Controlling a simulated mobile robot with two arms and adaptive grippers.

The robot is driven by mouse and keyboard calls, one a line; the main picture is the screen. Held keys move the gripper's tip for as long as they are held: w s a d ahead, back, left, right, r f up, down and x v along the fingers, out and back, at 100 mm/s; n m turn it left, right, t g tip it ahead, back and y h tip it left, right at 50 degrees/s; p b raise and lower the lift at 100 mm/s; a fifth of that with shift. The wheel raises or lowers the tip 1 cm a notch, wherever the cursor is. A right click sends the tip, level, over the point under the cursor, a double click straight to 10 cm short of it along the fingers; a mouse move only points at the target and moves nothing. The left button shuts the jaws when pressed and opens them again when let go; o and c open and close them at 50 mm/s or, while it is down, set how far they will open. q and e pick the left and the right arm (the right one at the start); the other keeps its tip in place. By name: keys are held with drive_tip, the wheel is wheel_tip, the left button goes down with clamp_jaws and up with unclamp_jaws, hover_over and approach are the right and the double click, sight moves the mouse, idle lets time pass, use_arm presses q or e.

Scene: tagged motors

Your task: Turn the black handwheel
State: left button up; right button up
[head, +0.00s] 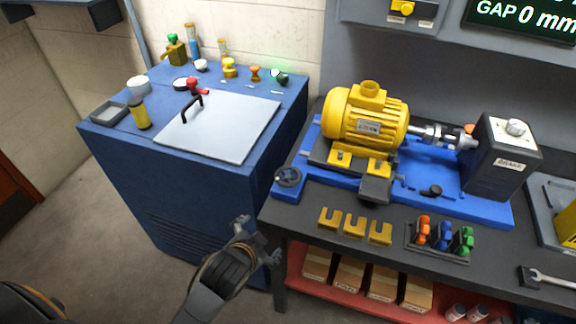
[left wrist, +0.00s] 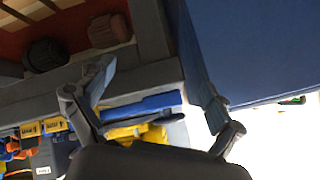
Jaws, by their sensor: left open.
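The black handwheel (head: 288,177) is a small round wheel at the left front end of the blue motor base (head: 460,203), on the bench. The yellow motor (head: 369,118) stands on that base. My left gripper (head: 261,238) is open and empty, in front of the bench's left front corner. It is apart from the handwheel, lower and a little left of it in the head view. In the left wrist view its two spread fingers show nothing between them in contact. I cannot make out the handwheel there. My right gripper is not in view.
A blue cabinet (head: 180,190) with a handled grey lid (head: 220,130) stands left of the bench. Yellow U-shaped pieces (head: 354,227), a rack of coloured items (head: 438,243) and a wrench (head: 548,280) lie along the bench front.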

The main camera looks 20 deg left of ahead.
use_arm(q)
drive_tip(key=w+d+r+m+t+h, duration=0.25)
drive_tip(key=w+d+r+m, duration=0.2)
drive_tip(key=r, duration=0.35)
drive_tip(key=w+d+r+m+t+h, duration=0.25)
drive_tip(key=w+r+m+t, duration=0.2)
drive_tip(key=r, duration=0.35)
drive_tip(key=w+d+r+m+t+h, duration=0.2)
drive_tip(key=w+d+r+m+t, duration=0.1)
drive_tip(key=w+d+r+m, duration=0.4)
drive_tip(key=s+d+r+m+g+h, duration=0.3)
drive_tip(key=d+r+m+h, duration=0.3)
drive_tip(key=r+m+h, duration=0.45)
drive_tip(key=s+d+f+m+g+h, duration=0.25)
drive_tip(key=d+m+g, duration=0.3)
drive_tip(key=m, duration=0.45)
drive_tip(key=m+g+y, duration=1.1)
drive_tip(key=m+y, duration=0.8)
drive_tip(key=m, duration=0.3)
hover_over(288, 175)
wheel_tip(288, 175, down, 10)
drive_tip(key=r, duration=0.1)
wheel_tip(288, 175, down, 14)
drive_tip(key=p, duration=0.4)
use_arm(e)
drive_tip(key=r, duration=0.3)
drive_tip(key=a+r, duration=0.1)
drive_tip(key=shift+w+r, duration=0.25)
